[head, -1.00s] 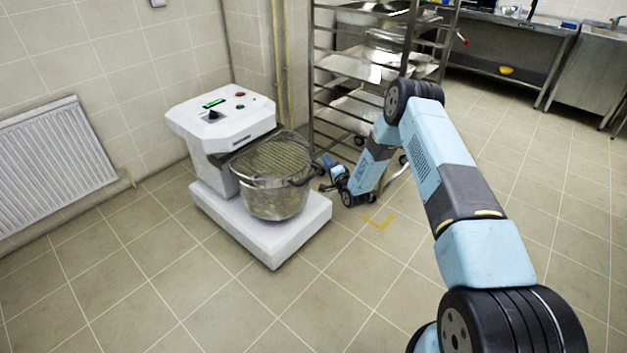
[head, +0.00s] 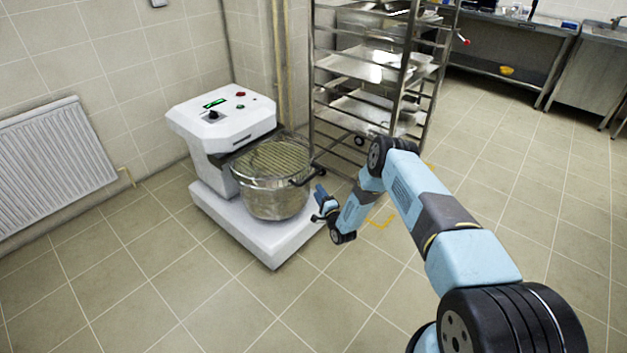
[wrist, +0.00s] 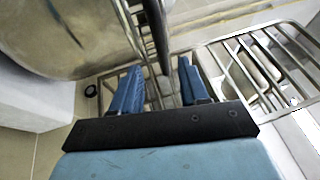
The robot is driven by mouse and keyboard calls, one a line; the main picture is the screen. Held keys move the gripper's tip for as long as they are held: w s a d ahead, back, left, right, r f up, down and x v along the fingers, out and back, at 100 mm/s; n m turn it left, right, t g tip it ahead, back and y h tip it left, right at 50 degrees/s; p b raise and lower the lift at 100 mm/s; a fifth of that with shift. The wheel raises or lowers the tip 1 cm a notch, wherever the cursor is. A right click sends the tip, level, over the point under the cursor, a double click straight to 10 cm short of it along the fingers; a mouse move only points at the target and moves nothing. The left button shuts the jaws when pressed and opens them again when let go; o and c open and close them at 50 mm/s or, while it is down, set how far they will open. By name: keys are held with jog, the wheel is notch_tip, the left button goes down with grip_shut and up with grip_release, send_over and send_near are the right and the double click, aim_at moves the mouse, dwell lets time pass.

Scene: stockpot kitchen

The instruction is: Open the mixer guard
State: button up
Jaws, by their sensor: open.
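The white mixer (head: 222,125) stands by the wall at the left, with a round steel bowl (head: 277,200) on its base. The wire guard (head: 272,160) lies nearly flat over the bowl. A dark handle (head: 303,180) sticks out at the guard's right side. My gripper (head: 319,192) is just right of and below this handle. In the wrist view my gripper (wrist: 160,66) is open, with its blue fingers spread. A dark bar (wrist: 156,35), seemingly the handle, runs toward the gap between them; I cannot tell whether it touches. The bowl (wrist: 65,35) is at upper left.
A steel rack (head: 362,100) with trays stands close behind my gripper. A radiator (head: 55,160) is on the left wall. Steel tables (head: 510,45) stand at the back right. The tiled floor is open in front of the mixer and to the right.

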aim_at(310, 178)
jog(key=x, duration=0.9)
jog(key=shift+w+a+r, duration=0.1)
jog(key=shift+c, duration=0.2)
grip_shut()
